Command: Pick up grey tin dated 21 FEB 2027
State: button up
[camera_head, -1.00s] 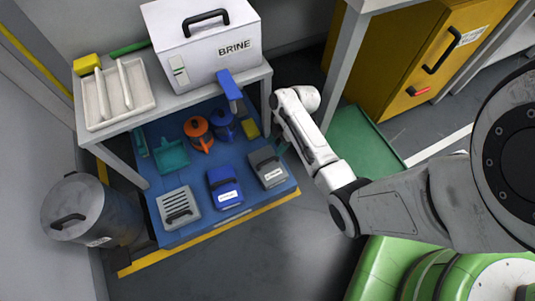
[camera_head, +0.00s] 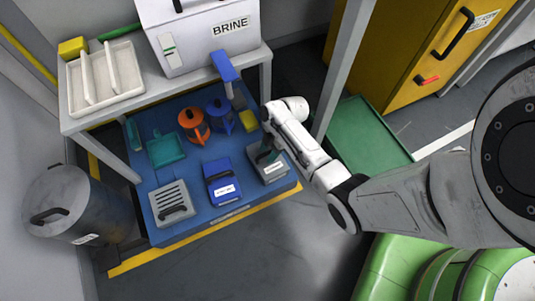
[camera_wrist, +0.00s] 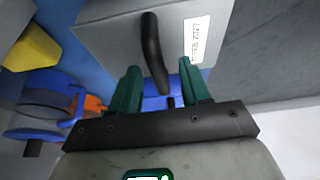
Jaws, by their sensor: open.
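A grey tin (camera_head: 271,172) with a black handle and a white label stands at the right end of the blue mat. In the wrist view the grey tin (camera_wrist: 115,40) fills the top middle, and its black handle (camera_wrist: 152,50) rises between my green fingers. The label (camera_wrist: 195,38) is turned on its side; its end looks like 2027, but the full date is not readable. My gripper (camera_wrist: 160,72) is open, with a finger on each side of the handle. In the head view my gripper (camera_head: 268,153) is over the tin and partly hidden by my arm.
A blue tin (camera_head: 222,190) and a grey slatted box (camera_head: 172,210) stand left of the grey tin. Orange (camera_head: 193,126) and blue (camera_head: 220,116) jugs and a yellow block (camera_head: 249,121) are behind. A table (camera_head: 125,115) with the BRINE box (camera_head: 205,45) overhangs the rear.

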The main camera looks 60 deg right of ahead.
jog(key=shift+w+a+f, duration=0.1)
jog(key=shift+a+f, duration=0.05)
jog(key=shift+f, duration=0.4)
jog(key=shift+c, duration=0.4)
grip_shut()
dwell(0.6)
jog(key=shift+r, duration=0.1)
